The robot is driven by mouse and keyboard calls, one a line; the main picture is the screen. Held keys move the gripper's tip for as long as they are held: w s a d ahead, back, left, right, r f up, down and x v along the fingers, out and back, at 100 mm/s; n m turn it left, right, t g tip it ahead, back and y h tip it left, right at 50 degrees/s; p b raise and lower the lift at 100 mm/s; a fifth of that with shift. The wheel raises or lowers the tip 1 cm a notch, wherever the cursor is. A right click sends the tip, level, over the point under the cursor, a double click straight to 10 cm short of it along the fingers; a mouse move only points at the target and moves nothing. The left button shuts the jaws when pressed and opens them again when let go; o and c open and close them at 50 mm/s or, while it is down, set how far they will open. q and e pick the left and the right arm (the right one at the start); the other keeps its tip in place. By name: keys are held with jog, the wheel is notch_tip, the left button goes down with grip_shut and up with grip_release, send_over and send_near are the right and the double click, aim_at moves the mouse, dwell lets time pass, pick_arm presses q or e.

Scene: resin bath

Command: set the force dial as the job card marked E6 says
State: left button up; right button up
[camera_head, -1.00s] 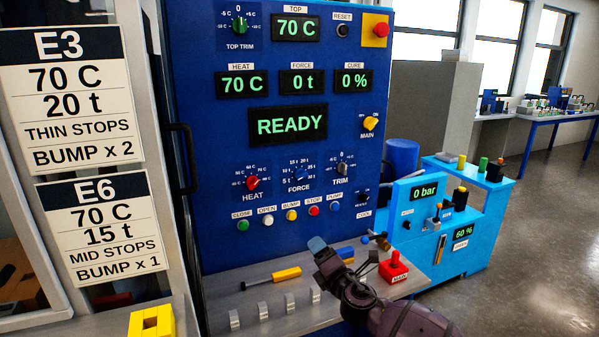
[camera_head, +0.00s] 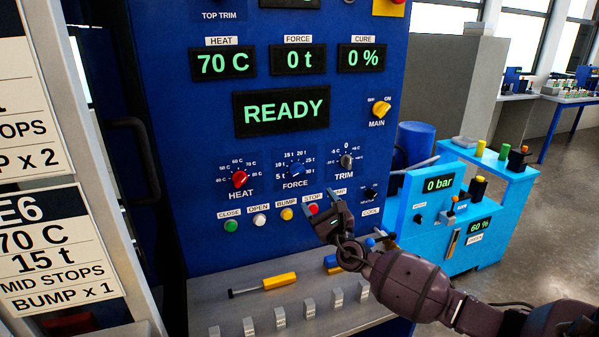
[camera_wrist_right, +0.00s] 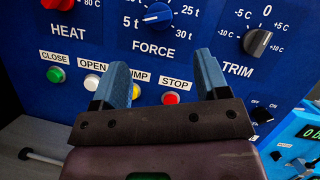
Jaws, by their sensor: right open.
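The blue force dial (camera_head: 296,169) is on the blue panel, between the red heat dial and the grey trim dial. The force display (camera_head: 298,61) reads 0 t. The E6 job card (camera_head: 58,250) at the left reads 70 C, 15 t, mid stops, bump x 1. My right gripper (camera_head: 336,214) is below and right of the dial, apart from it. In the right wrist view its fingers (camera_wrist_right: 162,72) are open and empty, below the force dial (camera_wrist_right: 156,16). My left gripper is not in view.
A row of buttons, including the red stop button (camera_head: 313,209), lies just below the dials, close to my right gripper. A shelf with a yellow-handled tool (camera_head: 278,281) and several grey blocks is below. A light blue unit (camera_head: 450,220) stands at the right.

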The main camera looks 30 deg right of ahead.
aim_at(297, 170)
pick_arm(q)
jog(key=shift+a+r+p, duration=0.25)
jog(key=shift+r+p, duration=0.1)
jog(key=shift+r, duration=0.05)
pick_arm(e)
jog(key=x, duration=1)
jog(key=shift+w+r, duration=0.2)
jog(key=shift+w, duration=0.1)
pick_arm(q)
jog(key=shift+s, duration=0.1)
pick_arm(e)
jog(key=shift+a, duration=0.1)
jog(key=c, duration=0.9)
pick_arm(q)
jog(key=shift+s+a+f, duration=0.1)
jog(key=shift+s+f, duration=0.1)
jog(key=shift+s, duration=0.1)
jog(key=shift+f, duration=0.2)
pick_arm(e)
jog(key=shift+m, duration=0.3)
